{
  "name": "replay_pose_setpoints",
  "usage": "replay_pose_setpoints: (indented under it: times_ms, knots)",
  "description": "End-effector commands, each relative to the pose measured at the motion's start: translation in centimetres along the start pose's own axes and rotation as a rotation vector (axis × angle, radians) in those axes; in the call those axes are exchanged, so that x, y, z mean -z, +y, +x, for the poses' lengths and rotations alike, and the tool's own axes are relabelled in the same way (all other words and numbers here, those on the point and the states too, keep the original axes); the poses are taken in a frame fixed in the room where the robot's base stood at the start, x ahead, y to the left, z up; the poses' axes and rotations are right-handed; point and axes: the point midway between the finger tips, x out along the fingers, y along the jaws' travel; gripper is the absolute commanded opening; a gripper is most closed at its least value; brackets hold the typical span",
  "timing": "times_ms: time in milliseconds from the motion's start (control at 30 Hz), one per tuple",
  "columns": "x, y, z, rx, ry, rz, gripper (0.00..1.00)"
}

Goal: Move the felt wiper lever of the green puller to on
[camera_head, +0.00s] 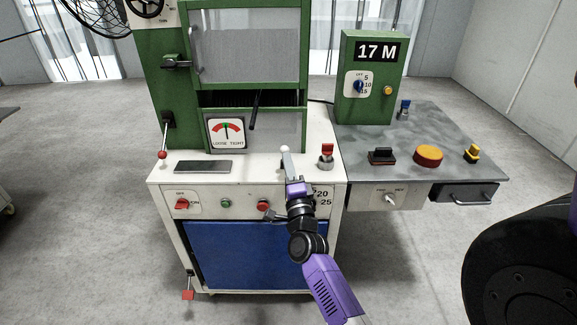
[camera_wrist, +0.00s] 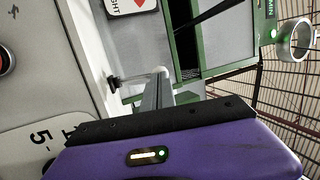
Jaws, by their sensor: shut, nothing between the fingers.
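The green puller (camera_head: 166,95) stands on a white cabinet at the left. A small lever with a white knob (camera_head: 285,149) stands on the cabinet's top near the front, in front of the puller. In the wrist view its black foot (camera_wrist: 113,82) and pale rod show just beyond my fingers. My gripper (camera_head: 287,160) is shut and empty, at this lever; its fingers also show in the wrist view (camera_wrist: 159,88). They overlap the knob end, and I cannot tell whether they touch. No label for the felt wiper is readable, nor which way is on.
A red-knobbed lever (camera_head: 163,154) is on the puller's left side. A black lever (camera_head: 254,110) hangs before the window. A red-topped switch (camera_head: 326,156) stands just right of my gripper. A gauge (camera_head: 227,132) and dark plate (camera_head: 203,167) lie left.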

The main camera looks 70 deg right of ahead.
Motion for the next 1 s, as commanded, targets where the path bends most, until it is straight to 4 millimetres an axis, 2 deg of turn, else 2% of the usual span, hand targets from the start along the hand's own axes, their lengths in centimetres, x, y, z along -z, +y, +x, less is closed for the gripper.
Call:
replay_pose_setpoints:
  times_ms: [467, 800, 1000]
  knots:
    - [0.0, -0.7, 0.3, -0.026, -0.001, 0.004, 0.0]
    - [0.2, -1.8, 1.5, -0.128, -0.001, 0.026, 0.0]
    - [0.4, -1.8, 2.0, -0.192, 0.0, 0.039, 0.0]
